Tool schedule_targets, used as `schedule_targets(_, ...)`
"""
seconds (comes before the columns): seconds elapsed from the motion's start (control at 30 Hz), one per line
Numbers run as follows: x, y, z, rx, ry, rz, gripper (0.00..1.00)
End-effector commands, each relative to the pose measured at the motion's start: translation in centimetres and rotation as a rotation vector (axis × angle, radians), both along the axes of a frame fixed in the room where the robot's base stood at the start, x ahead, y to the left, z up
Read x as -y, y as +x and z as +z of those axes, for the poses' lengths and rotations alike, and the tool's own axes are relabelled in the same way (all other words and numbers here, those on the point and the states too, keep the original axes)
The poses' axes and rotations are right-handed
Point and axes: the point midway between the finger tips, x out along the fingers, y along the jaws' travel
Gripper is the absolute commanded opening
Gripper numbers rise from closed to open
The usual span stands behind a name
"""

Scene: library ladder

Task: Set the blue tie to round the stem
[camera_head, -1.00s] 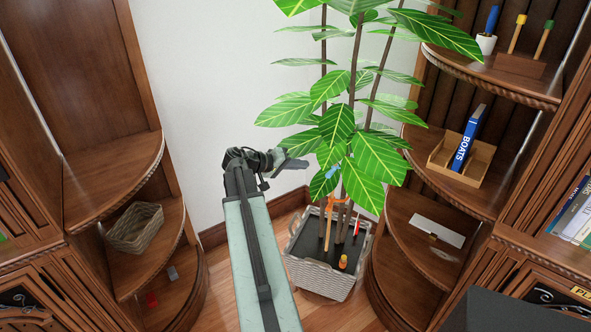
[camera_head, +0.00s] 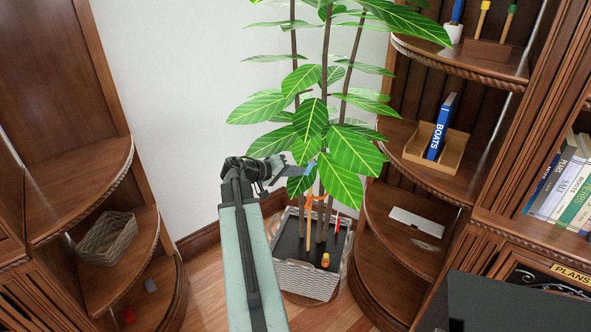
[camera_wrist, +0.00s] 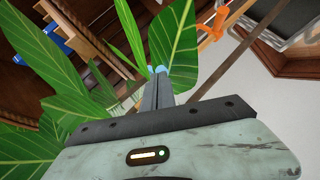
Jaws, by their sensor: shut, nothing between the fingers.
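The blue tie (camera_head: 309,168) is a small blue piece among the leaves, in front of the plant's stems, above an orange tie (camera_head: 316,198). Leaves make it unclear whether it goes round a stem (camera_head: 323,110). My gripper (camera_head: 297,171) is shut and empty, its tip just left of the blue tie. In the wrist view, light-blue bits of the tie (camera_wrist: 160,69) show right beyond the shut fingertips (camera_wrist: 157,77); I cannot tell whether they touch. The orange tie also shows there (camera_wrist: 212,27), farther off.
Large leaves (camera_head: 340,182) crowd around my gripper. Curved shelves stand on both sides, the right one (camera_head: 450,180) close to the plant. White wall is clear behind on the left.

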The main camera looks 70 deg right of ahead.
Motion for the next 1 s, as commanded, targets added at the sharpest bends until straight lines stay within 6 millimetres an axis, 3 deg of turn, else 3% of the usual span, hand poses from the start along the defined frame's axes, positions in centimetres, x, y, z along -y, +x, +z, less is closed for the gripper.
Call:
schedule_targets(0.07, -0.3, -0.9, 0.0, 0.001, -0.001, 0.0, 0.0)
schedule_targets(0.37, -0.2, -0.9, 0.0, 0.0, 0.0, 0.0, 0.0)
schedule_targets(0.87, 0.5, 0.5, 0.0, -0.001, 0.0, -0.001, 0.0)
schedule_targets(1.0, 0.3, 1.1, 0.9, 0.0, 0.0, 0.0, 0.0)
